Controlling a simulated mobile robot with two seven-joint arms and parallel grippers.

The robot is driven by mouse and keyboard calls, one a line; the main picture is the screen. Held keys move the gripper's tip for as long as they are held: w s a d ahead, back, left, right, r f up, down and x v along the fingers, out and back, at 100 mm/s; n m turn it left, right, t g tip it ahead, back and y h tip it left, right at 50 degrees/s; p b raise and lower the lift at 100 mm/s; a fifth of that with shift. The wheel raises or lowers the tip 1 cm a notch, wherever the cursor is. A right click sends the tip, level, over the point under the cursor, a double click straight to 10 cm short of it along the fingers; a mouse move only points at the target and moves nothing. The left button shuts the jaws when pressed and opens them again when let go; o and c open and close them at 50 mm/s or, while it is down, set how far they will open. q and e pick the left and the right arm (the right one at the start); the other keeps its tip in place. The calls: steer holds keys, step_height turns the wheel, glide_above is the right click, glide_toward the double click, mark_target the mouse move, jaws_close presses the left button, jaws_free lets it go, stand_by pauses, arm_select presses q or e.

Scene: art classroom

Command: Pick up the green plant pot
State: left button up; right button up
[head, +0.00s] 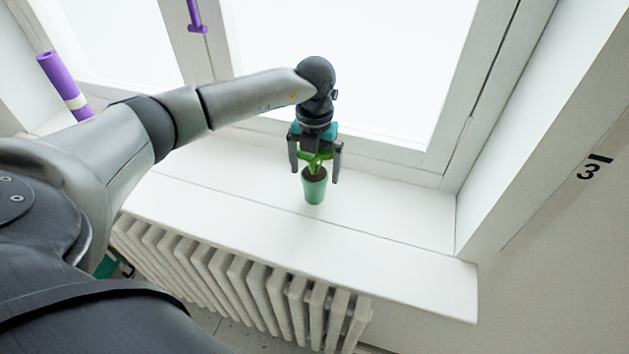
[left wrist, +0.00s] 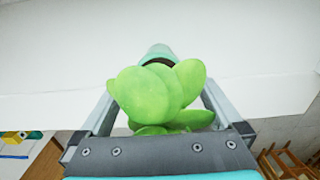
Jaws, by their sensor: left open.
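The green plant pot (head: 314,190) stands upright on the white windowsill (head: 400,220) below the window in the head view. It holds dark soil and a small plant with green leaves. My left gripper (head: 315,176) is open above the pot, pointing down, with one finger on each side of the plant. In the left wrist view the green leaves (left wrist: 155,95) fill the space between the fingers, and the pot's rim (left wrist: 158,50) shows beyond them. The leaves hide most of the pot there. I cannot tell whether the fingers touch anything. My right gripper is not in view.
A purple roll (head: 64,86) stands at the left by the window. A purple window handle (head: 195,18) is on the frame. A white radiator (head: 230,275) is under the sill. The sill is bare to the right of the pot, up to the side wall.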

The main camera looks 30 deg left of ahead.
arm_select(q)
step_height(320, 180, down, 2)
steer(key=shift+f, duration=0.1)
jaws_close()
stand_by(0.9)
steer(key=shift+r, duration=0.2)
